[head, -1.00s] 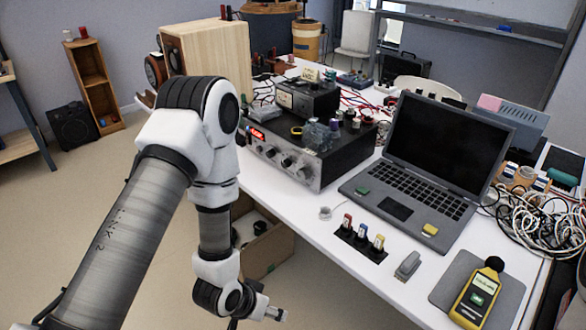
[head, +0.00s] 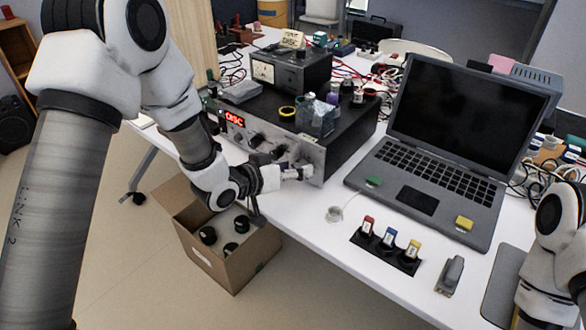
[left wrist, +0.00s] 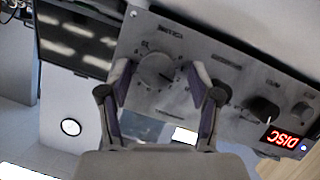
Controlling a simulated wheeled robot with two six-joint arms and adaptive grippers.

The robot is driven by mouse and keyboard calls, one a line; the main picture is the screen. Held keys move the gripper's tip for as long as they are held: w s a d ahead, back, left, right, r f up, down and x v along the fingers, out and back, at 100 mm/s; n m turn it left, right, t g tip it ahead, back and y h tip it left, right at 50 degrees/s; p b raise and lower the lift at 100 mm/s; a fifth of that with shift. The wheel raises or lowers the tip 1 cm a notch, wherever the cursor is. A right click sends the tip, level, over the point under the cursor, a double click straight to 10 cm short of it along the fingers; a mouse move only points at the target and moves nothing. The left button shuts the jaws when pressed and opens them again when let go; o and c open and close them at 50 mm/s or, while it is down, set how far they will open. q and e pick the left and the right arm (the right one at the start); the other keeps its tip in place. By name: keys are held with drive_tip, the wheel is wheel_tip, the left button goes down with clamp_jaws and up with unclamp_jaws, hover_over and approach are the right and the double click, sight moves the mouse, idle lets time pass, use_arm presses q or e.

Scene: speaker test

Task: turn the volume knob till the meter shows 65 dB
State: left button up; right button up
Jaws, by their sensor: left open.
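The amplifier (head: 345,145) stands on the table with its silver front facing me; its red display (head: 235,120) reads DISC. My left gripper (head: 298,173) is at the right end of that front panel. In the left wrist view, which shows the panel upside down, a large round silver knob (left wrist: 157,71) sits between the fingers of my left gripper (left wrist: 160,84). They are open, one on each side; I cannot tell whether they touch it. In the head view the gripper hides this knob. The sound meter is not visible now. My right arm enters at the right, its gripper out of frame.
A laptop (head: 440,130) stands open right of the amplifier. An open cardboard box (head: 235,270) is on the floor below my left gripper.

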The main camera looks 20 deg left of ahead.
use_arm(q)
drive_tip(key=shift+d+r, duration=0.1)
drive_tip(key=shift+d, duration=0.1)
drive_tip(key=c, duration=1.1)
drive_tip(key=shift+m+y, duration=0.4)
drive_tip(key=shift+m, duration=0.3)
drive_tip(key=shift+c, duration=0.2)
drive_tip(key=o, duration=1.1)
drive_tip(key=shift+o, duration=0.2)
